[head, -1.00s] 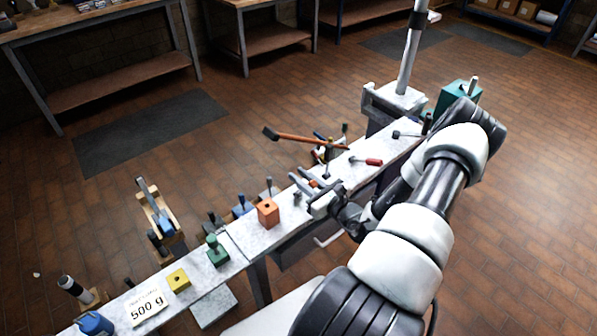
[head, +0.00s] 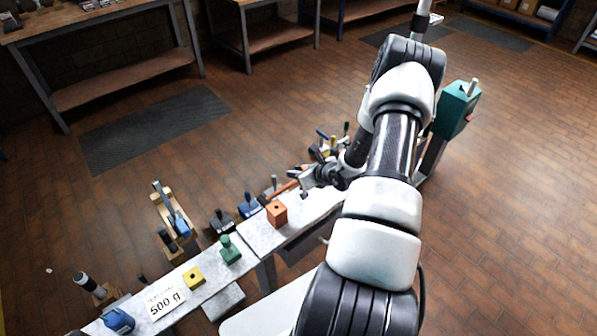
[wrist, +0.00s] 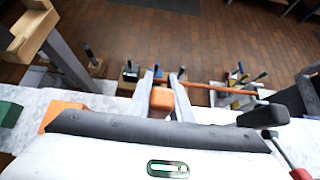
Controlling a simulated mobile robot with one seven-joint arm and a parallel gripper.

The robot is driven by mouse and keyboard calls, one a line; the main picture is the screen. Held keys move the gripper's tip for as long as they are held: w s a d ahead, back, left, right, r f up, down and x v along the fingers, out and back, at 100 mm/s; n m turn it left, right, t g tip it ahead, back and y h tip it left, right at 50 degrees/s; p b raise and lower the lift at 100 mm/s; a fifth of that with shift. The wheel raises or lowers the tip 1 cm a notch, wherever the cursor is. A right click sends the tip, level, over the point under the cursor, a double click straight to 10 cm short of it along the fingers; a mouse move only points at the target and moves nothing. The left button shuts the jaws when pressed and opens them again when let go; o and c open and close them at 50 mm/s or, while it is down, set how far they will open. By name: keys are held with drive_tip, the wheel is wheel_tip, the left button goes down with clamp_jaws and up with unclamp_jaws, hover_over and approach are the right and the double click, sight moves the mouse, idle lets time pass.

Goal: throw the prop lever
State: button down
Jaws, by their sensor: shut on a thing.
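The prop lever appears to be the long orange bar (wrist: 215,88), which runs to the right across the wrist view. My gripper (wrist: 164,82) has its two grey fingers either side of an orange piece (wrist: 162,98) that seems to belong to this bar, and is shut on it. In the head view, my gripper (head: 308,181) is low over the far edge of the bench, and part of the orange bar (head: 285,189) shows just left of it. My arm and gripper hide the rest of the bar and its mount.
An orange block (head: 277,213), a green block (head: 230,251), a yellow block (head: 193,278) and a 500 g card (head: 163,301) stand along the bench to the left. Several coloured handles (head: 325,145) stand behind my gripper. A teal box (head: 457,108) is at the right.

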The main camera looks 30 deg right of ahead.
idle(0.3)
drive_tip(key=c, duration=1.6)
unclamp_jaws()
drive_tip(key=v, duration=1.7)
drive_tip(key=shift+s+r+p, duration=0.1)
drive_tip(key=shift+p, duration=0.2)
